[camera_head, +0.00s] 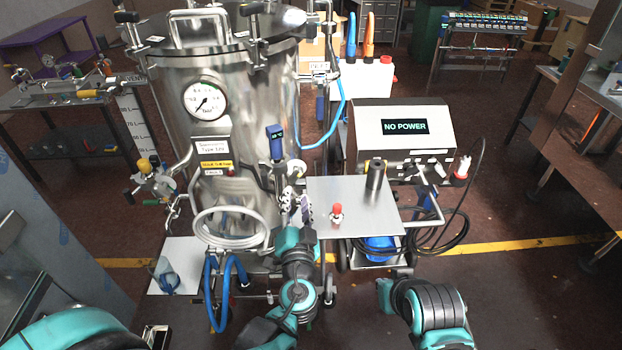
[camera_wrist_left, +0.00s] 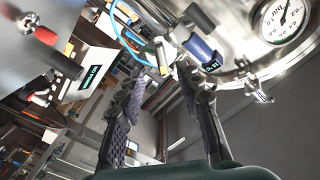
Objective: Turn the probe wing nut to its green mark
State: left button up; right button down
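A steel vessel (camera_head: 235,110) stands at the left centre. On its front right side is a blue probe housing (camera_head: 276,142) with a small lit display; it also shows in the left wrist view (camera_wrist_left: 203,52). A pale metal fitting (camera_wrist_left: 163,58) sits just beside the housing and may be the wing nut. The green mark cannot be made out. My left gripper (camera_head: 297,200) is in front of the vessel, below the probe. In the left wrist view its fingers (camera_wrist_left: 162,85) are apart with nothing clearly between them, and their tips point towards the fitting. My right gripper is out of view.
A steel side table (camera_head: 350,190) right of my left gripper carries a red-topped part (camera_head: 337,212) and a dark cylinder (camera_head: 375,175). Behind it is a box reading NO POWER (camera_head: 405,127). Blue hoses (camera_head: 222,290) and a pressure gauge (camera_head: 205,100) are on the vessel.

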aim_at(296, 179)
pick_arm(q)
jog(key=w+b, duration=0.1)
jog(key=w, duration=0.6)
jog(key=shift+w, duration=0.4)
grip_shut()
